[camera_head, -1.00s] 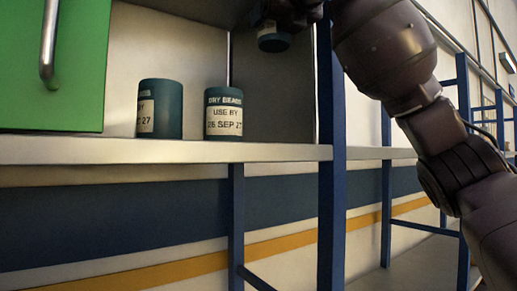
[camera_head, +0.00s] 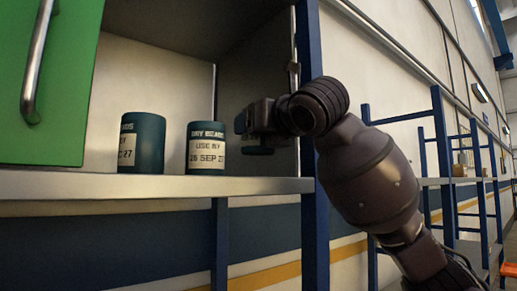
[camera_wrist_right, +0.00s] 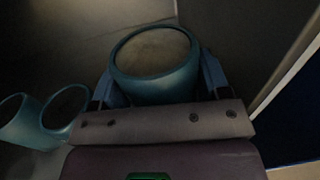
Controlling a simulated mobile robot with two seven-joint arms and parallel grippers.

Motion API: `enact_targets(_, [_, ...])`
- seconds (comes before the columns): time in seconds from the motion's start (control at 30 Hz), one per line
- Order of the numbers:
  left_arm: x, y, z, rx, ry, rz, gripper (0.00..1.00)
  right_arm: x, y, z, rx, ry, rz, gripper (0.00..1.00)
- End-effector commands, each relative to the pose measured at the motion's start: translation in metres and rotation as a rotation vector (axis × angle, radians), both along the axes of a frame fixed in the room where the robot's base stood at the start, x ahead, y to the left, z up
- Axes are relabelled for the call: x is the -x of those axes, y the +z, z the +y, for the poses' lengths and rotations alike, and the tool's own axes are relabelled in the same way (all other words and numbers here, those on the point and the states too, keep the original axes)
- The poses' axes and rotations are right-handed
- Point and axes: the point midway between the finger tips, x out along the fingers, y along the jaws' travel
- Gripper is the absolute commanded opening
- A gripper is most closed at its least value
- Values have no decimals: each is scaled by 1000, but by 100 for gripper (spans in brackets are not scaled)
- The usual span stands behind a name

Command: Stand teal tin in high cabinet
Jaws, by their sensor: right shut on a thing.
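My right gripper (camera_head: 250,125) is inside the cabinet (camera_head: 185,75), to the right of two standing tins. In the right wrist view the gripper (camera_wrist_right: 160,85) is shut on a teal tin (camera_wrist_right: 155,58), one finger on each side, its round end facing the camera. In the head view the gripper mostly hides this tin, and I cannot tell whether it touches the shelf (camera_head: 150,186). The left tin (camera_head: 142,148) and the right tin (camera_head: 206,158), labelled dry beans, stand upright on the shelf. My left gripper is out of view.
A green door (camera_head: 60,80) with a metal handle (camera_head: 36,62) covers the cabinet's left side. A blue post (camera_head: 311,110) stands at its right edge, close to my right arm. Blue rack frames (camera_head: 440,130) stand farther right.

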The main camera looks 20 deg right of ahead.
Motion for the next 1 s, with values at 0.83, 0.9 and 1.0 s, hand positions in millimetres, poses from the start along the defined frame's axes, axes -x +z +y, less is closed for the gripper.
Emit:
enact_targets(0.83, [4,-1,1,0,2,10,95,1,-44,0,0,0,-2,39])
enact_targets(0.9, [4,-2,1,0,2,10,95,0,-46,0,1,-1,0,71])
enact_targets(1.0, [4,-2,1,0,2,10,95,0,-46,0,0,0,0,86])
